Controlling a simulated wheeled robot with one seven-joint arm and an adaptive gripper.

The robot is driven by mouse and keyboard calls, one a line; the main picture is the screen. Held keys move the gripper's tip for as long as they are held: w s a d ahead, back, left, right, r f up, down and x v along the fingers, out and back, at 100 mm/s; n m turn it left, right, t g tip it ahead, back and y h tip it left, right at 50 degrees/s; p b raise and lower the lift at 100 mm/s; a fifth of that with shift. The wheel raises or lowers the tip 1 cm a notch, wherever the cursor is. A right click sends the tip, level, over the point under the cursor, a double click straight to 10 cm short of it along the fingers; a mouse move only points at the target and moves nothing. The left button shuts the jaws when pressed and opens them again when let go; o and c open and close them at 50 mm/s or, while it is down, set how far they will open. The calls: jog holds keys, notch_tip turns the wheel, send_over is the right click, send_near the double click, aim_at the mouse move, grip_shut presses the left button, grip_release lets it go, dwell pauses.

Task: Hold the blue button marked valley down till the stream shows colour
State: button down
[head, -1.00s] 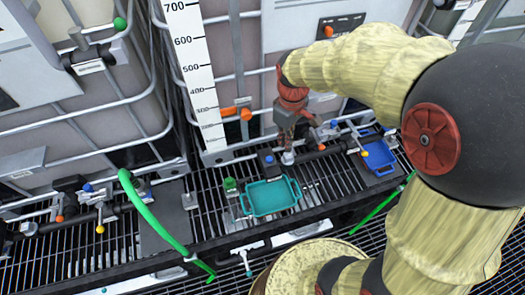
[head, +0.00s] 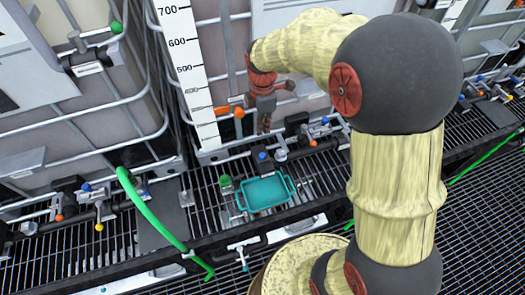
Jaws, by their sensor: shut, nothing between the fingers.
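A small dark box with a blue button (head: 262,155) stands on the grating behind a teal tray (head: 265,193). No marking on the button is legible at this size. My gripper (head: 265,130) points down with its fingers shut and empty. In the picture it is just above the blue button; I see no contact. I cannot make out any stream or its colour.
A green button box (head: 226,185) stands left of the tray, and a pale round knob (head: 281,155) is right of the blue button. Pipes with small coloured valves run behind. A green hose (head: 150,212) crosses the left grating.

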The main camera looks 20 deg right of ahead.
aim_at(263, 156)
notch_tip(263, 156, down, 14)
dwell(0.6)
